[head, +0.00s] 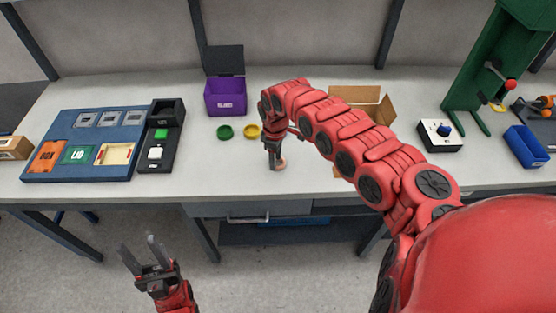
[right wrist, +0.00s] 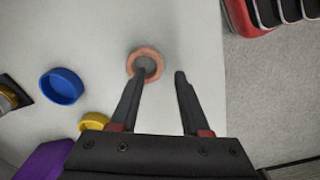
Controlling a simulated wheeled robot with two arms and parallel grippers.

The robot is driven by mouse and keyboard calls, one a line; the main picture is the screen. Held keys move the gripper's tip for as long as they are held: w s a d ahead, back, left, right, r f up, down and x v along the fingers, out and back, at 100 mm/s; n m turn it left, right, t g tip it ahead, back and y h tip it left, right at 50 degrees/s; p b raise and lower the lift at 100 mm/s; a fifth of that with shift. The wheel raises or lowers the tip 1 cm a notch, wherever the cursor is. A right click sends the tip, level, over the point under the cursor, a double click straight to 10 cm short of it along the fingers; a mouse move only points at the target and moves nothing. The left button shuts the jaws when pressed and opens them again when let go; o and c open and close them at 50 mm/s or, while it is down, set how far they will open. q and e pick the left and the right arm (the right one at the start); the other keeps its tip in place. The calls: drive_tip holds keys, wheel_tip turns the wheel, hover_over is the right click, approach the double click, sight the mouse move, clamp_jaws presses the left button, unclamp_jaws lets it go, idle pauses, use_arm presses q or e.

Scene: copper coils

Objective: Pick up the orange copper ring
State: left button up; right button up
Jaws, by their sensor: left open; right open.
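The orange copper ring (right wrist: 145,50) lies on the pale tabletop in the right wrist view, near the table's edge. In the head view a small part of the ring (head: 283,163) shows beside my right gripper (head: 273,165), which points down at the table. In the wrist view my right gripper (right wrist: 159,74) is open and empty. Its left fingertip overlaps the ring's lower edge, and its right fingertip is to the right of the ring. I cannot tell whether the finger touches it. My left gripper (head: 137,246) is open and empty, in front of the table.
A blue panel (head: 60,172) is at left, an open cardboard box (head: 367,97) behind my right arm.

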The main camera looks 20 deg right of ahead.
drive_tip(key=shift+f, duration=1.4)
clamp_jaws()
